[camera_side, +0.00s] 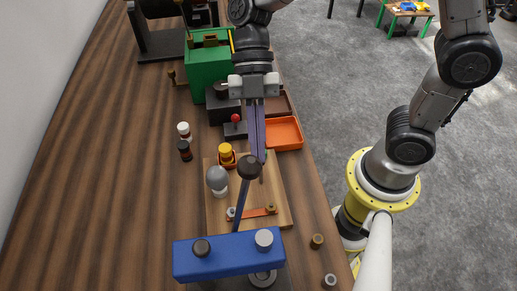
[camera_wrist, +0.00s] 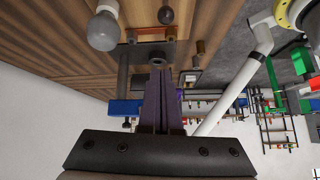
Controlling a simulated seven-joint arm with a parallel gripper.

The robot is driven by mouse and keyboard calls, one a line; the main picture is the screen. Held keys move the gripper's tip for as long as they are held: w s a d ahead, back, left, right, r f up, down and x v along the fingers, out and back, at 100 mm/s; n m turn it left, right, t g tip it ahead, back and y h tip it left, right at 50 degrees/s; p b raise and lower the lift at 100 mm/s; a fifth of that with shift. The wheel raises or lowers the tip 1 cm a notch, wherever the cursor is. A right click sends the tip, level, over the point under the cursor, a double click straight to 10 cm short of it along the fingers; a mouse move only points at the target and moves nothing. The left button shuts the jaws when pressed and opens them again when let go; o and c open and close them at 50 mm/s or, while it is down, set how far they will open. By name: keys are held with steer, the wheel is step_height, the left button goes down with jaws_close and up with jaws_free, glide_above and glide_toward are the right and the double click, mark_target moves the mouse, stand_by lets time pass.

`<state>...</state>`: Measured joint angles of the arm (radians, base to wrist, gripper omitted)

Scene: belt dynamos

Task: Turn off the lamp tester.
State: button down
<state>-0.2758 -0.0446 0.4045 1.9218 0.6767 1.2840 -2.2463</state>
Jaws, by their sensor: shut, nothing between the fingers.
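The lamp tester is a light wooden board (camera_side: 280,195) at the near part of the bench. It carries a grey, unlit-looking bulb (camera_side: 217,178), a yellow knob (camera_side: 226,152) and a flat copper strip (camera_side: 252,213) between small brass posts. The bulb also shows in the wrist view (camera_wrist: 102,30). Whether the fingertips touch the knob or board cannot be told. The fingers also show in the wrist view (camera_wrist: 161,100).
A blue box (camera_side: 225,258) with knobs stands at the near end. An orange tray (camera_side: 284,133), a red-topped lever (camera_side: 235,120) and a green box (camera_side: 208,65) stand farther back. The left bench surface is clear.

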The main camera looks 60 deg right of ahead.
steer(key=v, duration=0.8)
steer(key=shift+d+f, duration=0.15)
steer(key=shift+f, duration=0.1)
steer(key=shift+w, duration=0.2)
